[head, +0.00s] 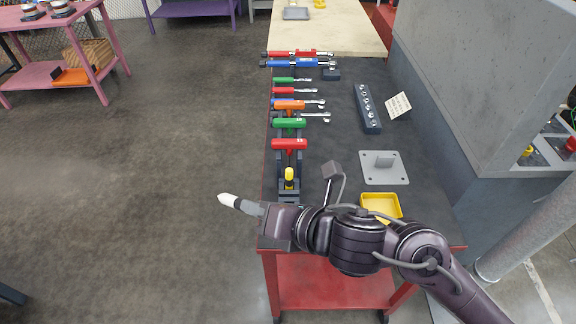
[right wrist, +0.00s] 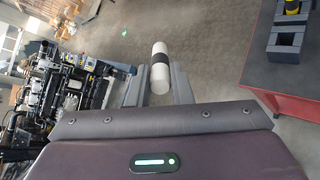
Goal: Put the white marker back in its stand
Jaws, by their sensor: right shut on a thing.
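The white marker (head: 228,200) is held in my right gripper (head: 246,207), beyond the left edge of the bench and above the floor. In the right wrist view the marker (right wrist: 160,68), white with a black band, lies between the two grey fingers of the gripper (right wrist: 158,88). The dark marker stand (head: 289,195) is on the bench's left edge, to the right of the gripper, with a yellow marker (head: 289,175) upright in it. The stand (right wrist: 285,42) also shows at the upper right of the right wrist view, apart from the marker. My left gripper is out of view.
A row of tools with coloured handles (head: 289,144) runs back along the bench's left side. A grey plate with a post (head: 384,168) and a yellow tray (head: 380,202) stand right of the stand. A dark socket rail (head: 367,108) lies farther back. Left of the bench is open floor.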

